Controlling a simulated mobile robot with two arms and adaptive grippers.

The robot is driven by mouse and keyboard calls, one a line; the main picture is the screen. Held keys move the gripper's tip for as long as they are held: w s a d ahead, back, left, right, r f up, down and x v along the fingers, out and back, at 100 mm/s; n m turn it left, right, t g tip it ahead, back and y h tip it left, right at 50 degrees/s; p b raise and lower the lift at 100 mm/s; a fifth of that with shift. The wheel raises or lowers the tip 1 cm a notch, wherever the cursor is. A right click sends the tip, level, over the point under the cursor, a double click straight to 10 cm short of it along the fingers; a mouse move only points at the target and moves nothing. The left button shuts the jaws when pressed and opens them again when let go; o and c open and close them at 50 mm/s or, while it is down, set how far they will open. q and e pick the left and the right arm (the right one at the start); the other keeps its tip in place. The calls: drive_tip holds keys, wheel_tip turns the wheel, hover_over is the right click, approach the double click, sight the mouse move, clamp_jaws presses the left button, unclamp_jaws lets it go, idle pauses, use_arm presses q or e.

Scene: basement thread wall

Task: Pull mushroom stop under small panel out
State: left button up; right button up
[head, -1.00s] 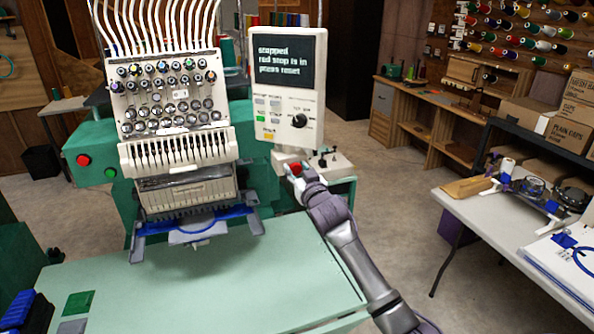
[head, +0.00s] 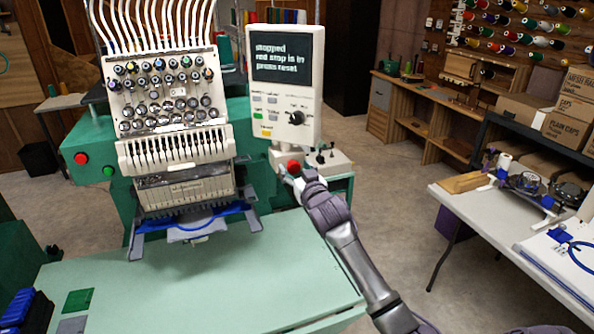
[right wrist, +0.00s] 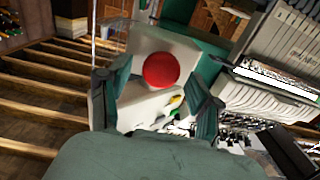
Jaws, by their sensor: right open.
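The red mushroom stop (head: 294,166) is a round red button on a pale box (head: 336,164) under the small panel (head: 284,85). The panel's screen reads "stopped, red stop is in, press reset". My right gripper (head: 300,176) is just in front of the stop, at its lower right in the head view. In the right wrist view the red stop (right wrist: 161,71) shows between and beyond the two spread fingers of my right gripper (right wrist: 156,96). The gripper is open, and I see no finger closed on the stop. My left gripper is not in view.
The embroidery machine head (head: 170,110) stands left of the panel, with another red button (head: 81,159) on its green body. A pale green table (head: 190,285) fills the front. A white table (head: 480,225) with hoops stands right.

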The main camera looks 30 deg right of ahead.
drive_tip(key=v, duration=1.2)
